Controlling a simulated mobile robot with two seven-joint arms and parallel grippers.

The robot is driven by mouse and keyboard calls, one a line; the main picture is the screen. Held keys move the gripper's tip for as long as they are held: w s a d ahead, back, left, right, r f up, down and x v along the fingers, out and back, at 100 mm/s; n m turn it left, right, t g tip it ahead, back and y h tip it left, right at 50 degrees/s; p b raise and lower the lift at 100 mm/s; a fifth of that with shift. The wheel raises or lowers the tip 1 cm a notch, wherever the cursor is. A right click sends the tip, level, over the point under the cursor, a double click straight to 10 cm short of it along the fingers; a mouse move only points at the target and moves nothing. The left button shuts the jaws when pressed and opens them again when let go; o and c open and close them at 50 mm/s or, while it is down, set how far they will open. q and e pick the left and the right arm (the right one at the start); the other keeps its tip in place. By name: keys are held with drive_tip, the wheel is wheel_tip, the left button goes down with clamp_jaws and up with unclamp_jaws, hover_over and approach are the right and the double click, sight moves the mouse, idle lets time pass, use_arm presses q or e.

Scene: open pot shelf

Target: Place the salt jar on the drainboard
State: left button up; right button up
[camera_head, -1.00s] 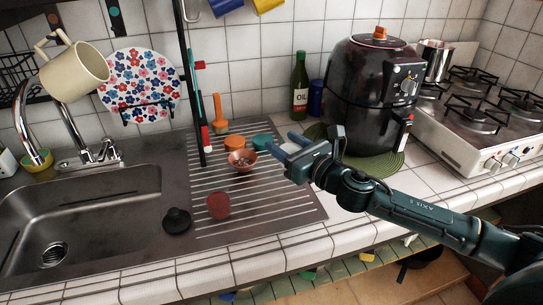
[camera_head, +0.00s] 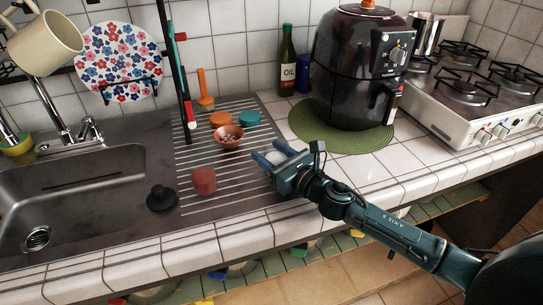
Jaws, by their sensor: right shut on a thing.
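My right gripper (camera_head: 273,156) is over the right edge of the drainboard, its two blue fingers pointing left. It is shut on a small whitish thing (camera_head: 274,157), apparently the salt jar, mostly hidden by the fingers and gripper body. I cannot tell whether it touches the surface. The ribbed metal drainboard (camera_head: 240,190) lies right of the sink. My left gripper is not in view.
On the drainboard are a copper bowl (camera_head: 229,138), orange jar (camera_head: 220,119), teal jar (camera_head: 249,118) and red jar (camera_head: 203,181). A black stopper (camera_head: 161,198) is at its left. An air fryer (camera_head: 355,70) stands right, on a green mat (camera_head: 320,135). The drainboard's front right is clear.

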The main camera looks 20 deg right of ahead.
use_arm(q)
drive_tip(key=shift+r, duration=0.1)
use_arm(e)
drive_tip(key=shift+r, duration=0.1)
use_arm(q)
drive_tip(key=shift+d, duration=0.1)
use_arm(e)
drive_tip(key=o, duration=1.1)
drive_tip(key=shift+c, duration=0.2)
drive_tip(key=b+v, duration=0.2)
drive_tip(key=v, duration=0.8)
drive_tip(key=shift+s+d, duration=0.15)
drive_tip(key=shift+s, duration=0.15)
drive_tip(key=shift+s+d+b, duration=0.3)
drive_tip(key=shift+s+b, duration=0.05)
drive_tip(key=shift+s, duration=0.3)
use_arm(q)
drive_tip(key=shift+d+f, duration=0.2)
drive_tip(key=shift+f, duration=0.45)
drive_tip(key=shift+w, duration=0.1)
